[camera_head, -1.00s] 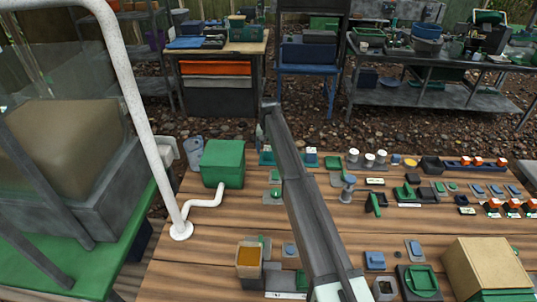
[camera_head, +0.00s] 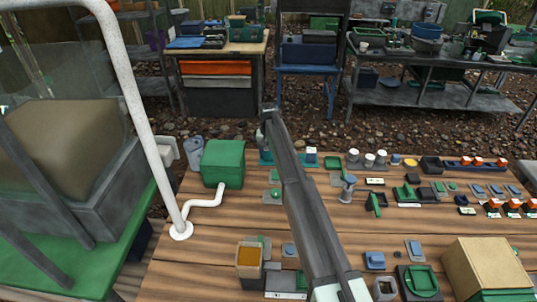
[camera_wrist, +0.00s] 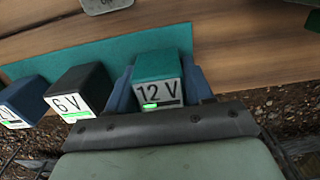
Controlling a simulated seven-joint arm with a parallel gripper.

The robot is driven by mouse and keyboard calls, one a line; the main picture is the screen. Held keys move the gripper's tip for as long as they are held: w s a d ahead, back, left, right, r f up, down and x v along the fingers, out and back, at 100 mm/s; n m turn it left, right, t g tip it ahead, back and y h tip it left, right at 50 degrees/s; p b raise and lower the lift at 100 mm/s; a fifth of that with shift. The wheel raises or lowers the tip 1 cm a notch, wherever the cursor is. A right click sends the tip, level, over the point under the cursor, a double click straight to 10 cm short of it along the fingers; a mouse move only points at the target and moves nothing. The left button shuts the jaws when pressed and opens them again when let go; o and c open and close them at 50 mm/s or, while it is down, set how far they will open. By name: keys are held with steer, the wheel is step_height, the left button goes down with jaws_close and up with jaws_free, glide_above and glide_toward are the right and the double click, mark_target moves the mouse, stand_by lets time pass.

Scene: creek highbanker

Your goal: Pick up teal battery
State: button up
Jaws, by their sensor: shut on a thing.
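The teal battery (camera_wrist: 157,66) has a white "12 V" label with a green bar and shows in the wrist view. My gripper (camera_wrist: 158,88) is shut on it, with one blue finger against each side. The battery is at the end of a teal mat (camera_wrist: 60,57); I cannot tell whether it is touching the mat or just above it. A black "6 V" battery (camera_wrist: 79,90) and a dark blue battery (camera_wrist: 25,100) stand to its left. In the head view my arm hides the gripper and the teal battery; part of the mat (camera_head: 265,159) shows beside the arm.
A green box (camera_head: 222,163) with a white pipe stands left of my arm on the wooden table (camera_head: 200,270). Several small parts and white-topped jars (camera_head: 369,159) are to the right. A cardboard box (camera_head: 485,265) sits at the front right.

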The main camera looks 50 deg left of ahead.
mark_target(268, 148)
steer(key=shift+c, duration=0.7)
step_height(268, 148, up, 10)
steer(key=shift+r, duration=0.1)
steer(key=shift+w, duration=0.1)
